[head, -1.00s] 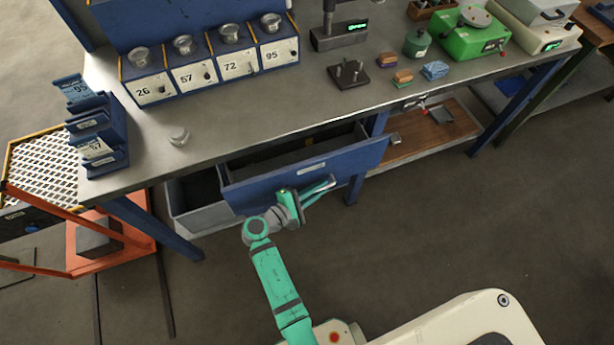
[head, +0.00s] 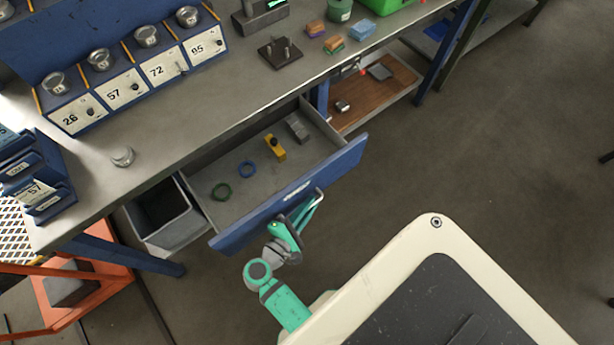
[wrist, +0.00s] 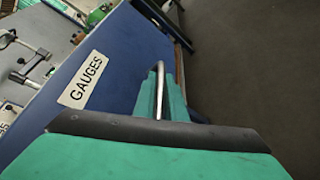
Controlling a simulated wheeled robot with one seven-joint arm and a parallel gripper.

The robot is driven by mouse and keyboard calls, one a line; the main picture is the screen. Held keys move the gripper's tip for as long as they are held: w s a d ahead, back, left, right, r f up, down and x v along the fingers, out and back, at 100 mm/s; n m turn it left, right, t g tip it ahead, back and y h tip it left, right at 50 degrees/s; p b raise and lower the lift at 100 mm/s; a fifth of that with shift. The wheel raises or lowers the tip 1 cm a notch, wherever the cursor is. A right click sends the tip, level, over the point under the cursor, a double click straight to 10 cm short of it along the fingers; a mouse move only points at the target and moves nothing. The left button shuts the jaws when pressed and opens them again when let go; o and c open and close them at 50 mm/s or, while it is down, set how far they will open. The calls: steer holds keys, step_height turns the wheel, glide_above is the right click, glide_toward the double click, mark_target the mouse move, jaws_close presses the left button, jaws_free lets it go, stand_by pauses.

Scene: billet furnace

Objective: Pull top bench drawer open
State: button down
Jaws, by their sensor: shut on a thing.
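The top bench drawer (head: 340,172) has a blue front and stands well out from under the bench, with its grey inside showing. In the wrist view its blue front (wrist: 118,45) carries a white label reading GAUGES (wrist: 85,80). My gripper (head: 312,202) is at the drawer front, right of the front's middle. Its green fingers are shut on the drawer's bar handle (wrist: 160,85), which shows between them in the wrist view.
A grey bin (head: 165,215) stands under the bench left of the drawer. An orange cart (head: 90,300) is at lower left. Floor at right is clear.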

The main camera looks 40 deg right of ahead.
steer(key=c, duration=2.1)
jaws_free()
steer(key=v, duration=1)
steer(key=shift+a+r, duration=0.15)
steer(key=shift+a, duration=0.2)
